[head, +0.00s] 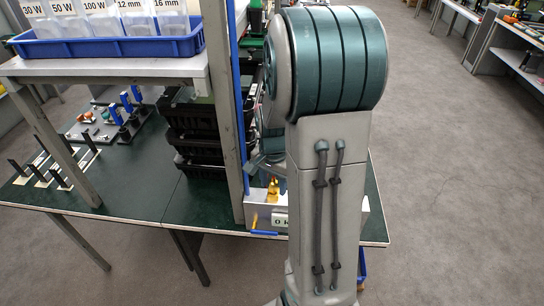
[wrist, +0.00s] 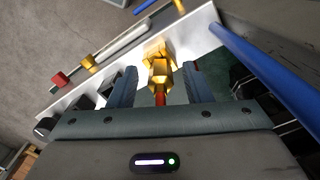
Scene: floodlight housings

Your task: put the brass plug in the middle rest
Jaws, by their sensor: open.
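The brass plug (wrist: 158,72) is a gold-coloured stepped piece in the wrist view, with a red part below it. My gripper (wrist: 158,84) is open, with one finger on each side of the plug and visible gaps between. In the head view the plug (head: 273,188) shows small and upright at a grey-white unit, just under my gripper (head: 268,163), which my arm partly hides. On the left of the table, dark uprights on pale strips (head: 60,178) look like the rests; I cannot tell for sure which is the middle one.
A grey post (head: 232,120) and a blue pole (wrist: 255,58) stand close beside my gripper. Black stacked bins (head: 195,135) lie left of the post. A shelf with a blue bin (head: 110,47) overhangs the table. Bare green tabletop (head: 135,190) lies between the strips and bins.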

